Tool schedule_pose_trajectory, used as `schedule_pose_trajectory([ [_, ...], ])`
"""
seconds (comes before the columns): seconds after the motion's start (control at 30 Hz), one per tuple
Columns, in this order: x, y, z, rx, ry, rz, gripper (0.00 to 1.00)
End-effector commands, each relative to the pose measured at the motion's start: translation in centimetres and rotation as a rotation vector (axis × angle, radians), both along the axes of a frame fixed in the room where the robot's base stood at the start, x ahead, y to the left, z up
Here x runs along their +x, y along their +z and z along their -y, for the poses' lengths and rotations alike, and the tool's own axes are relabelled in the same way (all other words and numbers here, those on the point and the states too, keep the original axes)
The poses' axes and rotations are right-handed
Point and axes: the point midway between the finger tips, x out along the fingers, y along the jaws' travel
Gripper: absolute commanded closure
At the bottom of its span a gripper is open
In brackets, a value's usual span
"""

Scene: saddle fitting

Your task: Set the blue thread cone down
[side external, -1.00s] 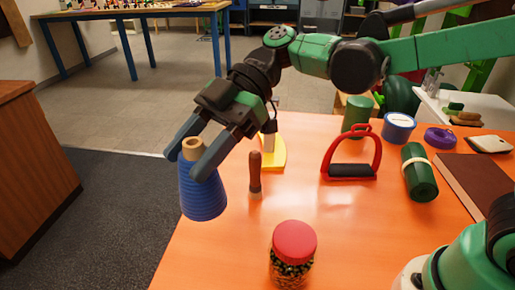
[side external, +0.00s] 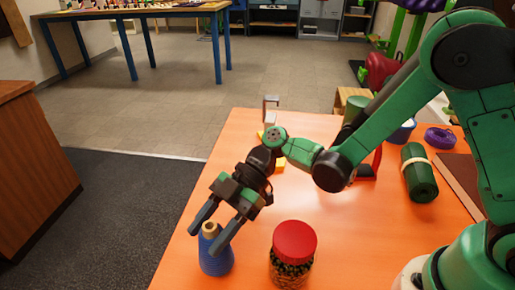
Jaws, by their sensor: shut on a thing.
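The blue thread cone (side external: 216,262) is upright near the left edge of the orange table (side external: 190,272), just left of the red-lidded jar. My gripper (side external: 204,242) comes down from above and is shut on the cone's upper part. One finger is on each side, and the cone's tan top shows between them. The cone's base is at or close to the tabletop; I cannot tell whether it touches.
The jar (side external: 293,255) with a red lid stands close to the right of the cone. A green roll (side external: 418,172), a purple ring (side external: 439,138) and a brown book (side external: 462,180) lie to the right. My arm partly hides the red stirrup (side external: 376,163). The table's middle is fairly clear.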

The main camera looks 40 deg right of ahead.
Motion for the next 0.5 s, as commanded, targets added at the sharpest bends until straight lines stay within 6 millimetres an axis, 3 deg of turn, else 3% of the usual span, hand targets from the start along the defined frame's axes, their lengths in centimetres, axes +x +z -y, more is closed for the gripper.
schedule_pose_trajectory([
  [0.33,0.01,-0.31,0.0,0.0,0.0,0.0,1.0],
  [0.37,0.01,-0.32,0.0,0.0,0.0,0.0,0.45],
  [0.43,0.0,-0.3,0.0,0.0,0.0,0.0,0.25],
  [0.47,0.0,-0.29,0.0,0.0,0.0,0.0,0.19],
  [0.5,0.0,-0.29,0.0,0.0,0.0,0.0,0.19],
])
